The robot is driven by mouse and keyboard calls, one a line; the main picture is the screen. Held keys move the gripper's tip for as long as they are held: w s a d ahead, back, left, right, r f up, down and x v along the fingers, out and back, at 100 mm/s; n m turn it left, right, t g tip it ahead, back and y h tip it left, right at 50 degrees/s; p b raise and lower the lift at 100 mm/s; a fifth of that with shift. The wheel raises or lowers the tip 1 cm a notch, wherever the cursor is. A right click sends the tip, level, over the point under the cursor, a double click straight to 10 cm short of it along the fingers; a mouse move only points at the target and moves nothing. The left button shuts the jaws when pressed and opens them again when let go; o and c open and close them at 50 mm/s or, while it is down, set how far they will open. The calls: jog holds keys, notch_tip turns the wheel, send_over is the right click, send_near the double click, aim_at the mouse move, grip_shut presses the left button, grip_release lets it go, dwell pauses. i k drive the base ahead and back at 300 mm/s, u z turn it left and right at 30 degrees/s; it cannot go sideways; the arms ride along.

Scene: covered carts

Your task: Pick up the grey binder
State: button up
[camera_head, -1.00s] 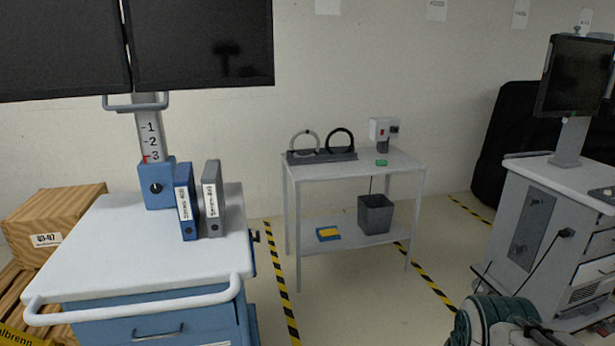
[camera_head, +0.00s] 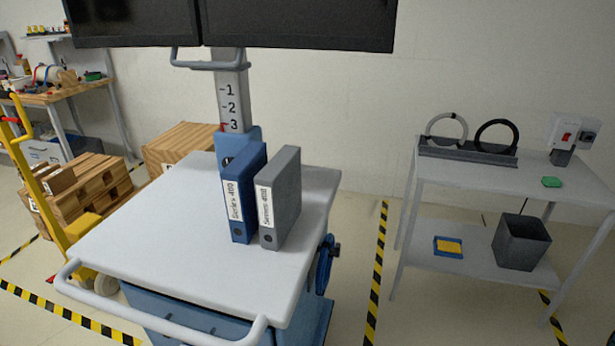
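The grey binder (camera_head: 280,198) stands upright on the white top of the blue cart (camera_head: 150,236), with its labelled spine facing me. A blue binder (camera_head: 242,195) stands upright close to its left side. Both are near the right half of the cart top, in front of the monitor column. My gripper is not in view, and nothing is touching the grey binder.
Two dark monitors (camera_head: 298,22) hang over the cart's back. A white handle rail (camera_head: 160,310) runs along its front edge. A grey side table (camera_head: 470,185) stands to the right, across a taped floor strip. A yellow pallet jack (camera_head: 50,200) and wooden crates (camera_head: 175,150) are at left.

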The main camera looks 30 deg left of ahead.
aim_at(278, 186)
jog(key=u, duration=0.85)
jog(key=i, duration=0.8)
jog(key=u, duration=0.9)
